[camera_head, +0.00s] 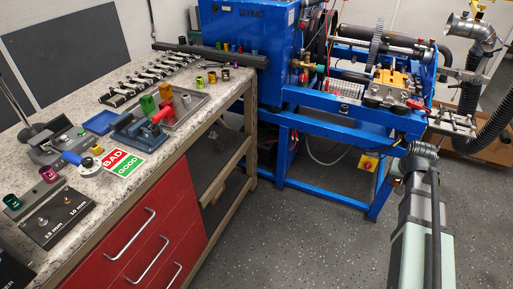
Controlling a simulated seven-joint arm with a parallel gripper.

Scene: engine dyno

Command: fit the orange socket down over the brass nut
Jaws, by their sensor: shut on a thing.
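My gripper (395,180) is at the lower right, beyond the end of my arm and in front of the blue engine stand. It is small and partly hidden by my wrist. A small orange-yellow piece shows at the jaws, apparently the orange socket (394,184), and the jaws are shut on it. It is held in the air, away from the bench. I cannot pick out the brass nut for certain. Small studs or nuts stand on the dark plate (58,219) marked 13 mm and 10 mm at the bench's front left.
The granite-topped bench (60,270) holds a red-and-blue vise (140,130), a BAD/GOOD card (121,162), a blue tray (100,122) and several coloured sockets. The blue engine stand (330,100) carries a gear, a yellow part and pipes. Open floor (300,240) lies between bench and arm.

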